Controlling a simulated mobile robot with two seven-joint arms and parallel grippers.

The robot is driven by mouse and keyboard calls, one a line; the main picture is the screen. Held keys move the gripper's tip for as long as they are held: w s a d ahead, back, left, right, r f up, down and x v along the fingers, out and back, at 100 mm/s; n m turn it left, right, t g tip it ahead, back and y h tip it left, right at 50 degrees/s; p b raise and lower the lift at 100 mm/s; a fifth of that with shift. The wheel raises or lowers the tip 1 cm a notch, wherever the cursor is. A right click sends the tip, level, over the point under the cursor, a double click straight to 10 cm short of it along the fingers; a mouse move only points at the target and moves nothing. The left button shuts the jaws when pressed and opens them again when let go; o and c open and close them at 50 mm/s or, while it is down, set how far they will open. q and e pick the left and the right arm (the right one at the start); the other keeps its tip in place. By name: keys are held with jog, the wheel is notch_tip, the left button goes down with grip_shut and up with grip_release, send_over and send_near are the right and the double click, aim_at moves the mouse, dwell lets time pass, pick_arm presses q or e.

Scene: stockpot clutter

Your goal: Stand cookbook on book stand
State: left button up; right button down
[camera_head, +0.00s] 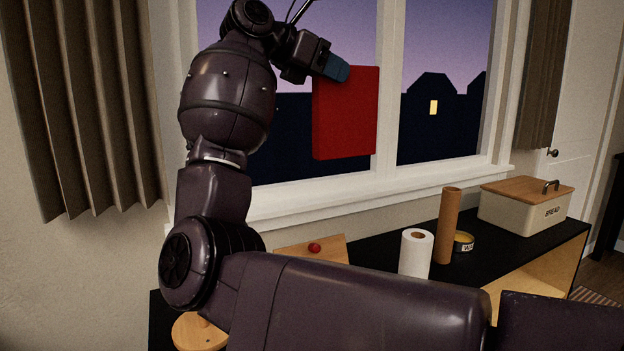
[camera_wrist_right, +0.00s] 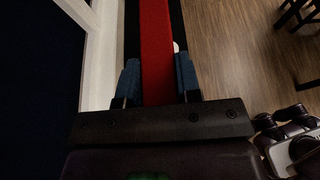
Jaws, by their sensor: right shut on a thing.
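The red cookbook (camera_head: 346,115) is held upright in the air in front of the window, well above the counter. My right gripper (camera_head: 336,68) is shut on its upper left edge. In the right wrist view, the blue fingertips of this gripper (camera_wrist_right: 158,80) sit on both sides of the red cookbook (camera_wrist_right: 156,45). A light wooden board (camera_head: 322,252), which looks like the book stand, is on the counter below, partly hidden by my arm. My left gripper is not in view.
The black counter (camera_head: 500,248) holds a paper towel roll (camera_head: 416,253), a tall brown cylinder (camera_head: 448,225), a yellow tin (camera_head: 463,241) and a bread box (camera_head: 525,207). A round wooden piece (camera_head: 198,333) is at lower left. The window sill (camera_head: 330,207) runs behind.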

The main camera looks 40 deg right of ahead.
pick_arm(q)
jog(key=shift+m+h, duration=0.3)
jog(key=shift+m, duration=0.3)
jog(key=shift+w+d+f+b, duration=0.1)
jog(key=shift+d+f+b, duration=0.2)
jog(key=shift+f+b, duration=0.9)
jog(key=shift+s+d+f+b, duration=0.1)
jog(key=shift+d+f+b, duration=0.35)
jog(key=shift+b, duration=1.25)
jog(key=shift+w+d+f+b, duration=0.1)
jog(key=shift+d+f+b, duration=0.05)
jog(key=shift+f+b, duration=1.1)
pick_arm(e)
jog(key=w+f, duration=0.3)
jog(key=f, duration=1.4)
jog(key=w+f, duration=0.3)
jog(key=f, duration=1.4)
jog(key=shift+w+f, duration=0.2)
jog(key=shift+f, duration=0.2)
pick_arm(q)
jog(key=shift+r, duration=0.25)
pick_arm(e)
jog(key=shift+d+f, duration=0.1)
jog(key=c, duration=0.8)
grip_release()
